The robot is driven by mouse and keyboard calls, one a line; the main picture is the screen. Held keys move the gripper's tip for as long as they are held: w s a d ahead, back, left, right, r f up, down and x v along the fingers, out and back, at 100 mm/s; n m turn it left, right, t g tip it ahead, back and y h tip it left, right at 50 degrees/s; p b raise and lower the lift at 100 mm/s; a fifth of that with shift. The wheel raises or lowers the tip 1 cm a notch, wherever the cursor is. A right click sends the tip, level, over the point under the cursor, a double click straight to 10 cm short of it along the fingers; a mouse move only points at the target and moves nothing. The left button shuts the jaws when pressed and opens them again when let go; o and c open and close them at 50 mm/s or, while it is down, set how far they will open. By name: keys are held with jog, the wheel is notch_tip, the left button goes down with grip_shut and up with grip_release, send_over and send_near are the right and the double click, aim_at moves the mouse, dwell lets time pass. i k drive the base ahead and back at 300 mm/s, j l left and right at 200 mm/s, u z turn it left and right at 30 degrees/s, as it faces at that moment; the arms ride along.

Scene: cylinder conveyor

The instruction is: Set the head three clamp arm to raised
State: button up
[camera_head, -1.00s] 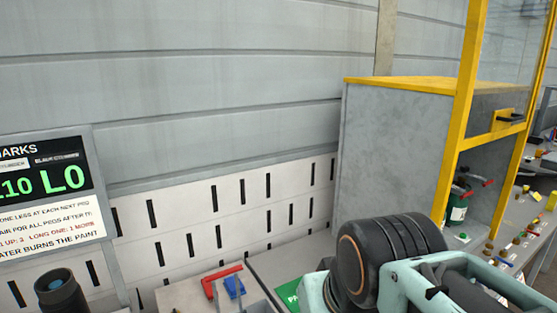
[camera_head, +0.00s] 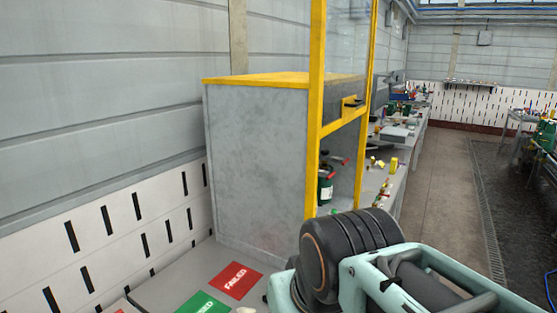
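No part that I can clearly identify as the head three clamp arm shows. Inside the open lower bay of a yellow-framed grey cabinet (camera_head: 255,165) stands a green device (camera_head: 325,188) with a red handle (camera_head: 339,160). It is small and partly hidden by the frame post, so I cannot tell whether it is one of the heads or how its handle is set. My gripper is out of view; only links of my arm show at the lower right.
A grey bench (camera_head: 180,275) holds a red card marked FAILED (camera_head: 236,281) and a partly cut-off green card (camera_head: 203,303). A bench with small coloured pieces (camera_head: 400,158) runs back beyond the cabinet. A clear floor aisle (camera_head: 445,190) lies to the right.

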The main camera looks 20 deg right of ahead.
aim_at(324, 159)
jog(key=z, duration=0.95)
jog(key=i+l, duration=0.1)
jog(key=l, duration=0.4)
jog(key=i+l, duration=0.1)
jog(key=l, duration=0.4)
jog(key=i+l, duration=0.55)
jog(key=l, duration=0.2)
jog(key=i+l, duration=0.15)
jog(key=i, duration=0.35)
jog(key=i+l, duration=0.2)
jog(key=i, duration=0.35)
jog(key=i+j, duration=0.15)
jog(key=i, duration=0.3)
jog(key=i+j, duration=0.15)
jog(key=i, duration=0.3)
jog(key=u, duration=0.05)
